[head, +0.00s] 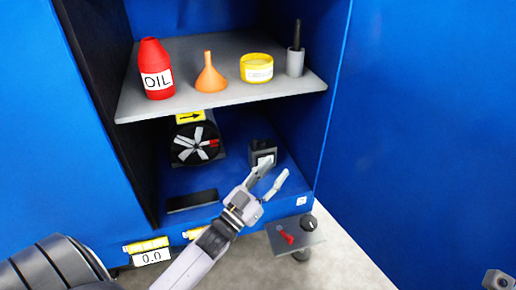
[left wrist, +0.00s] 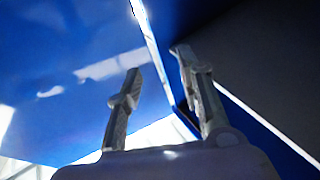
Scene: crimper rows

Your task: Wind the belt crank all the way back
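My left gripper (head: 273,182) is open and empty in the head view, in front of the cabinet's lower opening. Its two fingers also stand apart in the left wrist view (left wrist: 160,80), with nothing between them. A dark round wheel with pale spokes and a small red part (head: 197,143) is in the lower compartment, behind and left of the gripper. A grey plate with a red lever (head: 286,238) and a black knob (head: 308,222) juts out below and right of the gripper. I cannot tell for sure which is the belt crank. My right gripper is not clearly visible.
A shelf (head: 130,108) holds a red oil bottle (head: 155,70), an orange funnel (head: 210,75), a yellow tub (head: 257,68) and a grey holder (head: 296,62). A small dark block (head: 262,148) is beside the wheel. A display reading 0.0 (head: 152,257) is at lower left. Blue panels flank the opening.

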